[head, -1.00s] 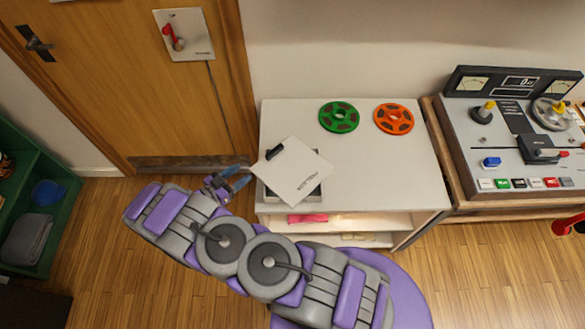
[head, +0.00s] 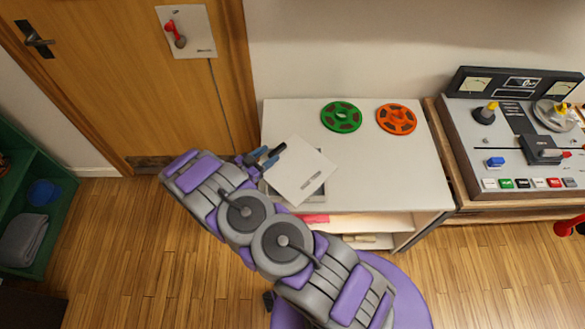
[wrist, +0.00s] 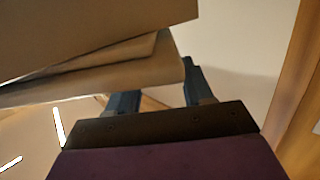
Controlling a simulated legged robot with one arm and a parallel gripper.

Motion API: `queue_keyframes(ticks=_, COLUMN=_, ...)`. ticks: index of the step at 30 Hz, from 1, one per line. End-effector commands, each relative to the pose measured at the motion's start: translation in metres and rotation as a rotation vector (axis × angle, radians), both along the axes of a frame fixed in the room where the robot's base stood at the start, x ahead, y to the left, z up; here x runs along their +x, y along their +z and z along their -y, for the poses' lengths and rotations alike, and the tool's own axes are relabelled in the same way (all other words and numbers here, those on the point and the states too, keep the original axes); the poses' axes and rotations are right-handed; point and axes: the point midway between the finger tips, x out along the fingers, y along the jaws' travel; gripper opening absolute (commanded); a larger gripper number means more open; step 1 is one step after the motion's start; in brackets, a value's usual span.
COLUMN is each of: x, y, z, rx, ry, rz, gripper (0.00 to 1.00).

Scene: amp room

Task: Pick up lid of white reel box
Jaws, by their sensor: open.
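The white lid (head: 308,172) lies askew on the reel box (head: 319,193) at the front left of the white cabinet top, turned so that its corners overhang the box. A dark handle-like piece (head: 274,154) is at its upper left edge. My gripper (head: 258,160) is open at this left edge, beside the dark piece; my arm hides part of the box. In the wrist view the open fingers (wrist: 160,92) reach towards shaded tan slabs (wrist: 90,35). I cannot tell whether a finger touches the lid.
A green reel (head: 341,117) and an orange reel (head: 396,119) lie at the back of the white cabinet (head: 400,170). A tape machine (head: 510,135) stands on the right. A wooden door (head: 120,90) and green shelf (head: 50,170) are on the left. The cabinet top's right part is clear.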

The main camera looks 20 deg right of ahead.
Motion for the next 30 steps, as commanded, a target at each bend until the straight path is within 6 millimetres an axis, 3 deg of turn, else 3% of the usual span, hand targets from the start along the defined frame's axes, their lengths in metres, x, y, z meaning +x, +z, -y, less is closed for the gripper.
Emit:
queue_keyframes(ticks=9, x=0.02, y=-0.008, z=0.042, rx=0.006, ry=-0.006, rz=-0.002, gripper=0.51)
queue_keyframes(ticks=18, x=0.022, y=-0.008, z=0.039, rx=0.001, ry=-0.002, rz=0.0, gripper=0.51)
queue_keyframes(ticks=30, x=0.022, y=-0.008, z=0.042, rx=0.005, ry=-0.002, rz=-0.002, gripper=0.13)
